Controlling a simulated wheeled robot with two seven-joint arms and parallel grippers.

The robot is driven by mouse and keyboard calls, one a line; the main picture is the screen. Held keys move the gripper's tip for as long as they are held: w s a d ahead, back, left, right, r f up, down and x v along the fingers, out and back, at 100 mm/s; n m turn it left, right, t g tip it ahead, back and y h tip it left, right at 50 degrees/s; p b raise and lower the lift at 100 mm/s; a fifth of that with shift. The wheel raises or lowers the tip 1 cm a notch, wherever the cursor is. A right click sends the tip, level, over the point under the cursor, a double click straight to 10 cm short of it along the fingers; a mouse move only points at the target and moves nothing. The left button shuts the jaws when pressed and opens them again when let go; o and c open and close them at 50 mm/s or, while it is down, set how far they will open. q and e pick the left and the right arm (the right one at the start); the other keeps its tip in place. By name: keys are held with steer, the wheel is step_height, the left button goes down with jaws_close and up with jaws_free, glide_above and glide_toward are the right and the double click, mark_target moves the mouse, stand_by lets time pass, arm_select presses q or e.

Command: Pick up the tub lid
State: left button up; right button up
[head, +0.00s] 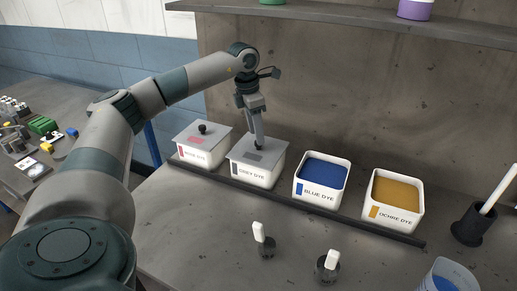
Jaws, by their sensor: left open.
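Two tubs have flat grey lids. The rose dye tub (201,160) is at the left, and its lid (190,138) carries a black knob (203,129). The grey dye tub (253,176) stands beside it, with its lid (240,150) lying on top. My left gripper (258,145) points down over the grey dye tub's lid, at its middle. It is open; whether it touches the lid I cannot tell. Any knob on that lid is hidden behind the gripper. My right gripper is out of view.
Open tubs of blue dye (324,171) and ochre dye (398,189) stand to the right. A dark rail (300,204) runs along the tubs' front. Two small dark holders with white pieces (259,232) (328,262) stand nearer. A black holder (471,227) and blue-filled beaker (446,278) are at right.

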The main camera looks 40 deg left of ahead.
arm_select(q)
steer(key=shift+w+d+f+p, duration=0.1)
steer(key=shift+w+f+p, duration=0.1)
steer(key=shift+f, duration=0.55)
steer(key=shift+w+d+f+p, duration=0.1)
steer(key=shift+f+p, duration=0.1)
steer(key=shift+f, duration=0.55)
jaws_close()
